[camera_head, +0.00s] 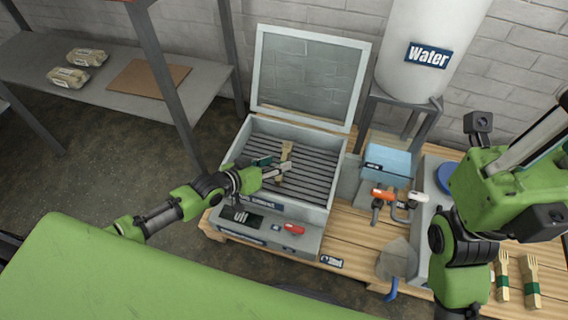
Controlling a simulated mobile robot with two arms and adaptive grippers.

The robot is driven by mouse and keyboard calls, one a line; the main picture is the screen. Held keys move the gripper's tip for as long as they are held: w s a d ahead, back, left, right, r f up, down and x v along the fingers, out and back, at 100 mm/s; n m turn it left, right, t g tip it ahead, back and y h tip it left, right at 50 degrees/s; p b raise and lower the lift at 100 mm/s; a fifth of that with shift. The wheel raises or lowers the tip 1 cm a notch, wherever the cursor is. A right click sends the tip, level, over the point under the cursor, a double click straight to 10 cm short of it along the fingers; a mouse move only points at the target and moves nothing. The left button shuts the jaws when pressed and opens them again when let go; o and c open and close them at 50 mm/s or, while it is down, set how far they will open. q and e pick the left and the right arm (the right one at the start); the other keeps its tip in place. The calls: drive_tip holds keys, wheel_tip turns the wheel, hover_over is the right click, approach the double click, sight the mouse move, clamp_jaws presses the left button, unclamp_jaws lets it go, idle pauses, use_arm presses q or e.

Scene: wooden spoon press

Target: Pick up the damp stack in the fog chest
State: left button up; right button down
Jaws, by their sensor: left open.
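The fog chest (335,172) is a pale grey box with its framed glass lid (308,75) standing open at the back and dark slats inside. A pale wooden stack (287,148) of cutlery lies on the slats near the middle. My left gripper (283,170) reaches in from the left over the front wall. It is open, with its fingers at the stack and partly covering it; I cannot tell whether they touch it. A small dark green piece (262,161) shows just left of the stack. My right arm stands at the right, but its gripper is not visible.
A white water tank (425,45) stands behind right. A blue box (388,160) and orange-handled tool (383,195) lie right of the chest on the wooden bench (350,220). Banded wooden forks (531,280) lie front right. A metal shelf (110,90) stands left.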

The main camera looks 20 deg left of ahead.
sight(286, 149)
use_arm(q)
drive_tip(key=shift+b+x, duration=0.5)
drive_tip(key=shift+x, duration=0.85)
drive_tip(key=shift+s, duration=0.1)
clamp_jaws()
